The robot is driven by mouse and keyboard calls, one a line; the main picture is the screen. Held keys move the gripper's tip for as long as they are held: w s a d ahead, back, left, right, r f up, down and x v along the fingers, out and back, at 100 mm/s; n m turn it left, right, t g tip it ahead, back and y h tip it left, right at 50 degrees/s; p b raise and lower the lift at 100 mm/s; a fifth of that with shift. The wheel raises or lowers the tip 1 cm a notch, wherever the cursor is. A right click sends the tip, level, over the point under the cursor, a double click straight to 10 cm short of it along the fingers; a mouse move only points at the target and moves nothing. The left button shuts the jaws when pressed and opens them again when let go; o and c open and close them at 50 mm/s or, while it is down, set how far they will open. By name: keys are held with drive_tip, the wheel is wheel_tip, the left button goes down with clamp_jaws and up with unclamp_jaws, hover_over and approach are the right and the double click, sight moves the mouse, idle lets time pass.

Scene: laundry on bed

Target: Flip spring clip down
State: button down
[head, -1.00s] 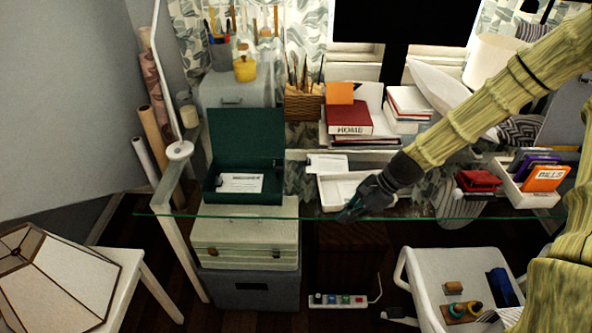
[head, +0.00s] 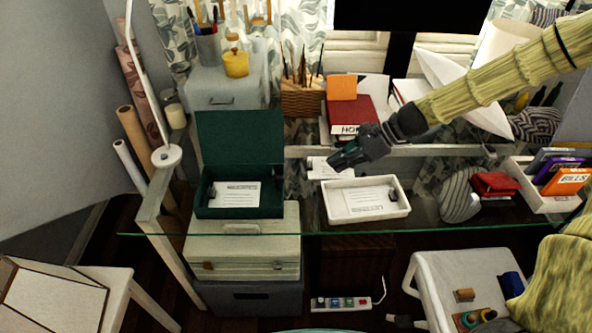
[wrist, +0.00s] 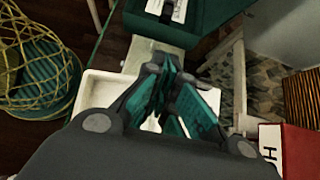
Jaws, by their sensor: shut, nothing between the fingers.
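My gripper (head: 345,160), dark with teal fingers, is shut and empty. In the head view it is just behind the white tray (head: 326,210), over a small white card (head: 322,172). In the wrist view its fingers (wrist: 172,68) cover much of the tray.
These things are on a glass table (head: 300,228). A red book (head: 352,113) and orange block (head: 341,87) are behind my gripper. A white organizer (head: 535,193) and red item (head: 494,185) are at the right. A white cart (head: 440,268) stands in front.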

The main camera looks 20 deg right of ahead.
sight(278, 180)
drive_tip(key=shift+p+x, duration=0.5)
drive_tip(key=shift+x, duration=4.15)
drive_tip(key=shift+w+a+r+p, duration=0.1)
drive_tip(key=shift+w+a+p, duration=0.15)
drive_tip(key=shift+a, duration=0.75)
drive_tip(key=shift+w+a+p, duration=0.15)
drive_tip(key=shift+a+p, duration=0.15)
drive_tip(key=shift+a, duration=0.7)
